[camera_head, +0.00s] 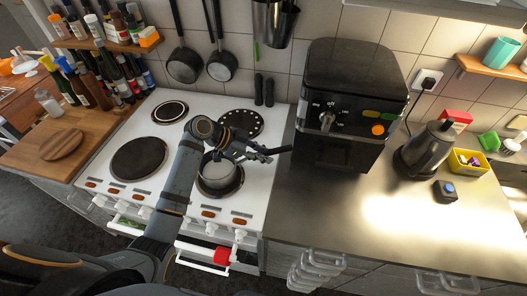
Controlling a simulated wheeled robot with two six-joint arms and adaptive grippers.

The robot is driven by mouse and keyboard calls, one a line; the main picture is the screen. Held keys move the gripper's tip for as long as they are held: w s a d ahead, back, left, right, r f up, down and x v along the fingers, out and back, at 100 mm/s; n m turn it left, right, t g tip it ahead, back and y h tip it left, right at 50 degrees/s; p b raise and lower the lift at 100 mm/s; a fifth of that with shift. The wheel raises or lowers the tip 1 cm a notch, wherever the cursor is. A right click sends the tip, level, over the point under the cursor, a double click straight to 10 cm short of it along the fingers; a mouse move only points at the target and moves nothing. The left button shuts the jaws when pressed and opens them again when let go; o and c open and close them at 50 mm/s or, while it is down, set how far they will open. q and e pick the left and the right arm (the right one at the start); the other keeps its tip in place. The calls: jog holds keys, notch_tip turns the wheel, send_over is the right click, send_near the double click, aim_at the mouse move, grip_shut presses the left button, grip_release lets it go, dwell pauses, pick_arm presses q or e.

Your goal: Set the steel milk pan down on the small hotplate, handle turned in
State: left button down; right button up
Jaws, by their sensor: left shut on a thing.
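The steel milk pan (218,174) is over the front right hotplate (224,192), partly hidden by my left arm. I cannot tell whether its base touches the plate. My left gripper (256,153) is shut on the pan's dark handle (279,150), which points right toward the worktop. A small hotplate (170,111) at the back left of the white cooker (192,133) is bare. My right gripper is not in view.
A large front left plate (138,158) and a dotted back right plate (241,122) are bare. A kettle (427,150) stands on the right worktop.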

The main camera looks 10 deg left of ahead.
pick_arm(q)
jog(key=shift+f, duration=0.1)
jog(key=c, duration=1.2)
grip_release()
jog(key=shift+a+r, duration=0.2)
jog(key=shift+a, duration=0.05)
jog(key=b+v, duration=0.3)
jog(key=v, duration=0.7)
jog(key=shift+s+a, duration=0.15)
jog(key=shift+s+a+r, duration=0.15)
jog(key=shift+a+r, duration=0.15)
jog(key=shift+r, duration=0.25)
